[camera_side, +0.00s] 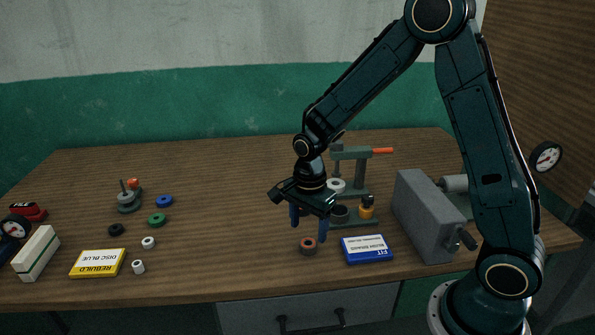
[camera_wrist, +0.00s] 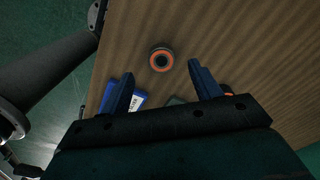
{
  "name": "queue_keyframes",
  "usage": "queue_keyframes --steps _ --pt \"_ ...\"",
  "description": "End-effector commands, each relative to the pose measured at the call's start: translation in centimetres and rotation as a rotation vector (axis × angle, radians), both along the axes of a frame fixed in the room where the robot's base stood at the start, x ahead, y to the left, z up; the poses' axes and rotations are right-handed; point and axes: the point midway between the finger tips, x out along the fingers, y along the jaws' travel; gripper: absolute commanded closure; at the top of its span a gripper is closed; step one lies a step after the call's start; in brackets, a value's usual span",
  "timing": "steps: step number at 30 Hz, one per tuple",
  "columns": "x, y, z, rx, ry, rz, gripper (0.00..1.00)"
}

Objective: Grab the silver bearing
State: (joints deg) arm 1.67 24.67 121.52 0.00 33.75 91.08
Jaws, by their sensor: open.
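My gripper (camera_side: 309,226) is open, its two blue fingers pointing down above the front middle of the wooden table. A ring-shaped part (camera_side: 308,246) with an orange-red face and dark centre lies flat just below the fingers. In the wrist view this ring part (camera_wrist: 152,58) shows a greyish outer rim and lies just beyond the gap between the fingertips (camera_wrist: 160,72), untouched. Two small pale, silvery-white cylinders, one (camera_side: 148,243) behind the other (camera_side: 138,267), lie at the left. A pale ring (camera_side: 336,185) sits at the press. I cannot tell which is the silver bearing.
A blue box (camera_side: 367,249) lies right of the ring part. The green press (camera_side: 358,172) stands behind, with a grey vise-like block (camera_side: 428,215) to the right. A yellow box (camera_side: 98,263), blue ring (camera_side: 164,201) and green ring (camera_side: 157,219) lie left. The table's middle left is clear.

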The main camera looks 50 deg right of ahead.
Motion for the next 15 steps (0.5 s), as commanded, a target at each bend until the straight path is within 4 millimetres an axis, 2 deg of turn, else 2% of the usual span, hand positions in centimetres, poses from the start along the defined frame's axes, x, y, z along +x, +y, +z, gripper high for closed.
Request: queue_keyframes --steps 15 --pt "0.1 -0.3 -4.6 -0.001 0.002 0.0 0.37"
